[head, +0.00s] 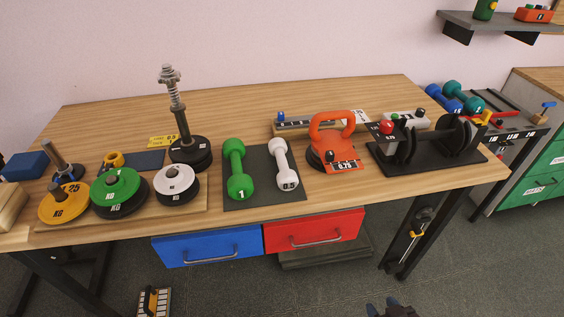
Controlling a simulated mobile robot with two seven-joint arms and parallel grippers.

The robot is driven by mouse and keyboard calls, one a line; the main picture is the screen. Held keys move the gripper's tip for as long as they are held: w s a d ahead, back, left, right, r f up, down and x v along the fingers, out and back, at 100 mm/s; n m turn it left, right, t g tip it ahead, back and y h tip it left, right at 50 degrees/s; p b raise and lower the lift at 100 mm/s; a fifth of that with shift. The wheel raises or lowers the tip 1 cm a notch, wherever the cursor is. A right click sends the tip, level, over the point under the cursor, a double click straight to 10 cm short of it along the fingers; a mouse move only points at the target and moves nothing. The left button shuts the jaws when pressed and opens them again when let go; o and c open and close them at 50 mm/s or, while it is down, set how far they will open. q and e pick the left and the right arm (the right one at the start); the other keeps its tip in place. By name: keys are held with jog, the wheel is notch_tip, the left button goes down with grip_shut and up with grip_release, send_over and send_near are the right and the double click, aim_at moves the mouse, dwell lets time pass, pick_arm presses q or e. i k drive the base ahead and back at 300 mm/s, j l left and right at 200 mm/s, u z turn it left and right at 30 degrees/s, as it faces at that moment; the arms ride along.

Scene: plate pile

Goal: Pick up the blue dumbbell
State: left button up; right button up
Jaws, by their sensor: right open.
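The blue dumbbell (441,98) lies on a low rack (512,132) beyond the right end of the wooden table, to the left of a teal dumbbell (463,94). Part of it is hidden by the teal one and by the rack. My right gripper (393,308) shows only as dark tips at the bottom edge, over the floor, open and empty. It is well below and in front of the table, far from the blue dumbbell. My left gripper is not in view.
The wooden table (330,95) holds weight plates, a green dumbbell (237,168), a white dumbbell (284,165), an orange kettlebell (331,135) and a black barbell stand (430,150). A table leg (425,230) and a shelf (505,22) flank the right side. The back of the table is clear.

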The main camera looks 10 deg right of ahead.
aim_at(435, 90)
jog(key=z, duration=1.35)
jog(key=i+l, duration=0.25)
jog(key=i+l+u, duration=0.15)
jog(key=l, duration=0.3)
jog(key=i+l, duration=0.3)
jog(key=i+l+u, duration=0.15)
jog(key=l, duration=0.3)
jog(key=i+l, duration=0.25)
jog(key=l, duration=0.15)
jog(key=i+l+u, duration=0.15)
jog(key=l, duration=0.2)
jog(key=i+l, duration=0.25)
jog(key=l, duration=0.2)
jog(key=i+l+u, duration=0.15)
jog(key=l, duration=0.25)
